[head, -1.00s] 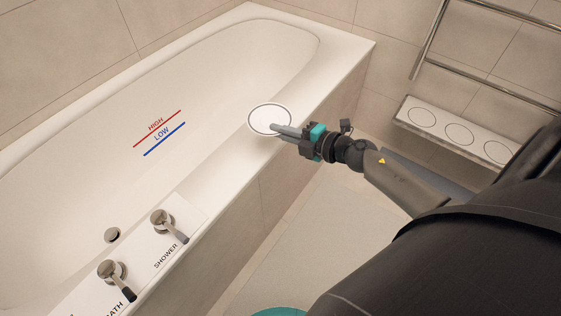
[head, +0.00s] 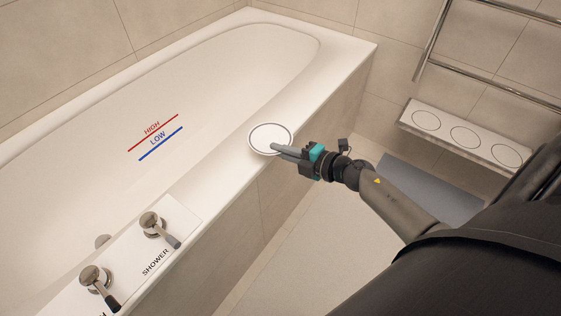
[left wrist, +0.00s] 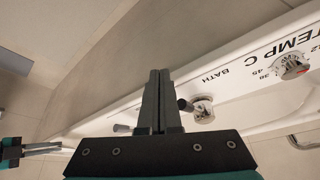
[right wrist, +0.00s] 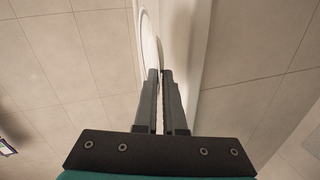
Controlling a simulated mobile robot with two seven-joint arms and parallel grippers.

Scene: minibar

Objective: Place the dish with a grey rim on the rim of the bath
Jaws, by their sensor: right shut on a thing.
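The white dish with a grey rim (head: 262,132) is at the front rim of the bath (head: 341,47), roughly level. My right gripper (head: 276,149) is shut on the dish's near right edge. In the right wrist view the dish (right wrist: 149,38) shows nearly edge-on between the fingertips (right wrist: 160,72), close beside the pale bath rim. I cannot tell whether the dish touches the rim. My left gripper (left wrist: 158,72) is outside the head view; in its wrist view its fingers are together and empty, near the bath controls.
The shower lever (head: 156,226) and another lever (head: 97,281) stand on the bath's near end. A towel rail (head: 436,40) and a shelf with several ringed circles (head: 464,136) are on the right wall. The front rim beyond the dish is clear.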

